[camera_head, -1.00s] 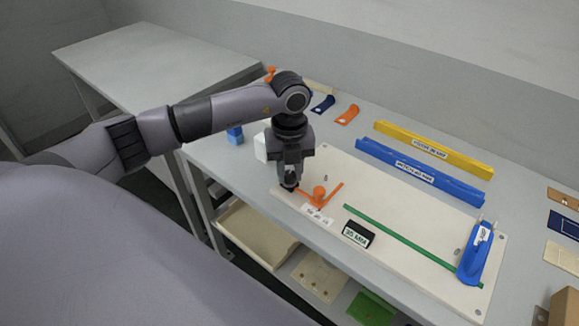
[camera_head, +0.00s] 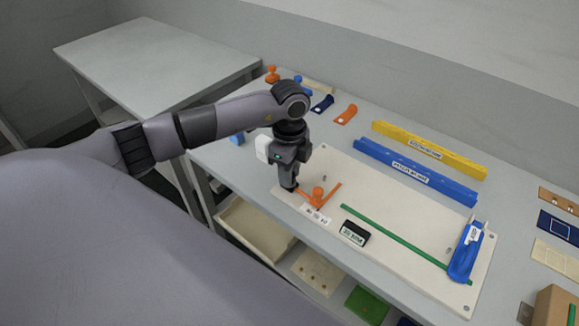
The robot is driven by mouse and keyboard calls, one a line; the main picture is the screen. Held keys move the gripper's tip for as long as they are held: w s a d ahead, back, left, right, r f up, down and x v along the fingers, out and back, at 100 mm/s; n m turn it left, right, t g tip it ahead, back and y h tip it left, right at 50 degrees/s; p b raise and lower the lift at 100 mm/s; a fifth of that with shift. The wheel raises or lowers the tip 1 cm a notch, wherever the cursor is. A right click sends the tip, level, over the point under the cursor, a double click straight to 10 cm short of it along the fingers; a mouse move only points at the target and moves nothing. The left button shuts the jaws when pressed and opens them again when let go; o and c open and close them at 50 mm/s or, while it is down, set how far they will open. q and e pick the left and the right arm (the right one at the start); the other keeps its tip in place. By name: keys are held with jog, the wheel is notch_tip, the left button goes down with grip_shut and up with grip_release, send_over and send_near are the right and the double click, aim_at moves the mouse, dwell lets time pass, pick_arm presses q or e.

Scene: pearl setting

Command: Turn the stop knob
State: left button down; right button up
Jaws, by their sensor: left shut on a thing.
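The orange stop piece (camera_head: 318,196) sits at the left front of a cream board (camera_head: 400,205). It shows a round knob and two thin orange bars in a V. A white label (camera_head: 317,215) lies in front of it. My left gripper (camera_head: 289,186) points down at the board's left edge. It is shut at the left end of the orange piece; its fingertips hide the part held. My right gripper is not in view.
A green strip (camera_head: 395,239) runs to a blue upright part (camera_head: 466,252) on the board's right. A black labelled block (camera_head: 355,233) stands near the front edge. Blue (camera_head: 415,173) and yellow (camera_head: 430,151) bars lie behind. A white block (camera_head: 262,147) stands left of the gripper.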

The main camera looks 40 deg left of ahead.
pick_arm(q)
jog(key=shift+w+r+n+p, duration=0.1)
jog(key=shift+n+p, duration=0.3)
jog(key=shift+n, duration=0.7)
jog(key=c, duration=0.9)
grip_release()
jog(key=shift+o, duration=0.2)
jog(key=shift+r+b, duration=0.4)
jog(key=shift+r, duration=3.15)
